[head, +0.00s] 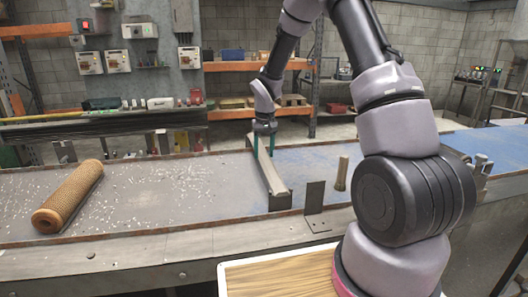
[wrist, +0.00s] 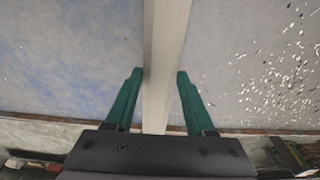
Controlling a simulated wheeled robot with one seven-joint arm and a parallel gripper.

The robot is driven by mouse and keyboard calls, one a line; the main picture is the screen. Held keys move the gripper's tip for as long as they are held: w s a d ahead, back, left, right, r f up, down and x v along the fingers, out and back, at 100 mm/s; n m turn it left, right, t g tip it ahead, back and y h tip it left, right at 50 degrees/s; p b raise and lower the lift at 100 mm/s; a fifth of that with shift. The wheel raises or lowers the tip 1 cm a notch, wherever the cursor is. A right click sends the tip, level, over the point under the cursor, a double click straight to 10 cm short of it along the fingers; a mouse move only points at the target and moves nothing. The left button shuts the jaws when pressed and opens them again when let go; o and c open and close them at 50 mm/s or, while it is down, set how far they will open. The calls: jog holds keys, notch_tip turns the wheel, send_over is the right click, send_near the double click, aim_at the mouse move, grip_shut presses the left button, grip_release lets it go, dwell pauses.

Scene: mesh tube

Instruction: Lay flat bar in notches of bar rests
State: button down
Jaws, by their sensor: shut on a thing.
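The flat bar (head: 271,176) is a long pale grey strip running front to back across the bench. It also shows in the wrist view (wrist: 165,45), passing between the fingers. My gripper (head: 264,152) is shut on it toward its far end, with a green finger on each side (wrist: 160,74). A dark bar rest (head: 281,203) shows under the bar's near end. I cannot tell whether the bar lies in its notch or just above it. The far rest is not clearly visible behind the bar and gripper.
A tan mesh tube (head: 70,197) lies at the left of the bench (head: 150,222), among pale chips. A dark upright bracket (head: 315,205) and a short peg (head: 342,173) stand right of the bar. A wood-topped tray (head: 280,280) is in front. My arm covers the right side.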

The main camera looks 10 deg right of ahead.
aim_at(265, 157)
jog(key=shift+c, duration=1.2)
grip_release()
jog(key=shift+f, duration=0.1)
notch_tip(265, 157, up, 12)
jog(key=s, duration=0.1)
jog(key=s+d+r+m+t, duration=0.2)
jog(key=s+d+r, duration=0.2)
jog(key=s+r, duration=0.85)
jog(key=s+d+r+m+t+y, duration=0.1)
jog(key=s+r+t, duration=0.1)
jog(key=s, duration=0.6)
jog(key=s+r+m+t+y, duration=0.1)
jog(key=s+r, duration=0.3)
jog(key=s, duration=0.4)
jog(key=shift+s+d+t, duration=0.35)
jog(key=shift+t, duration=0.05)
